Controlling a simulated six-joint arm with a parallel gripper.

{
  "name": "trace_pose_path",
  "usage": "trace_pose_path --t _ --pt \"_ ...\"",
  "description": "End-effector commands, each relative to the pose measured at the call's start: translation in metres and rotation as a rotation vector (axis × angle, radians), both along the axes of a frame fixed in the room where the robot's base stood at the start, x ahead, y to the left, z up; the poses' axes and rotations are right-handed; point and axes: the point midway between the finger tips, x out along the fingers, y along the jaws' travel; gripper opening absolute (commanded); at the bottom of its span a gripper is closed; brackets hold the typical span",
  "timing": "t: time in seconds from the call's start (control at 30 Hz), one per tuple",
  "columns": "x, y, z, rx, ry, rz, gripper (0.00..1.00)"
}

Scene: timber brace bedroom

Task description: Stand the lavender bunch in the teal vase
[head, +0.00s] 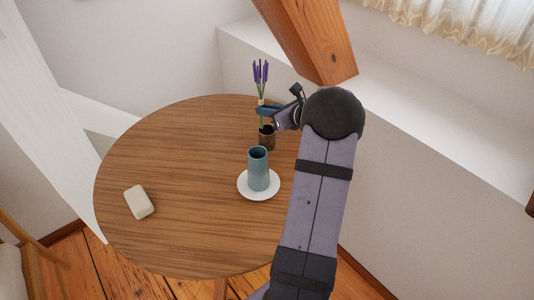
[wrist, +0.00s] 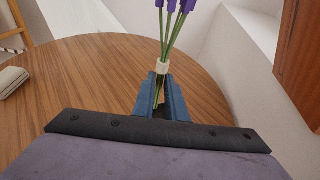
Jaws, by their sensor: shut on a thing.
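The lavender bunch (head: 261,75) has purple heads, green stems and a pale band, and it stands nearly upright. My gripper (head: 264,111) is shut on its stems just below the band. The wrist view shows the lavender stems (wrist: 168,42) rising from between my blue fingers (wrist: 160,94). The stems' lower ends are at the mouth of a small dark brown cup (head: 267,140); I cannot tell whether they are inside it. The teal vase (head: 258,170) stands upright and open on a white saucer (head: 244,191), nearer the front than the cup. It is not visible in the wrist view.
A round wooden table (head: 170,160) carries these things. A cream rounded block (head: 139,202) lies at its left, and it shows in the wrist view (wrist: 12,81). A slanted timber brace (head: 312,40) and a white wall ledge (head: 400,130) stand behind and right. The table's left middle is clear.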

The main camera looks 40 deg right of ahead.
Motion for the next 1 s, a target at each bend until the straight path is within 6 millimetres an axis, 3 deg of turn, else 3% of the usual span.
trace_pose_path --t 0.13,0.37,0.8,1.0 --pt "0.001 -0.018 0.004 -0.001 -0.001 -0.048 0.0" --pt "0.001 -0.024 0.008 0.002 0.001 -0.067 0.0" --pt "0.001 -0.023 -0.048 0.003 0.002 -0.065 0.0" --pt "0.001 -0.023 -0.055 0.001 0.0 -0.064 0.0"
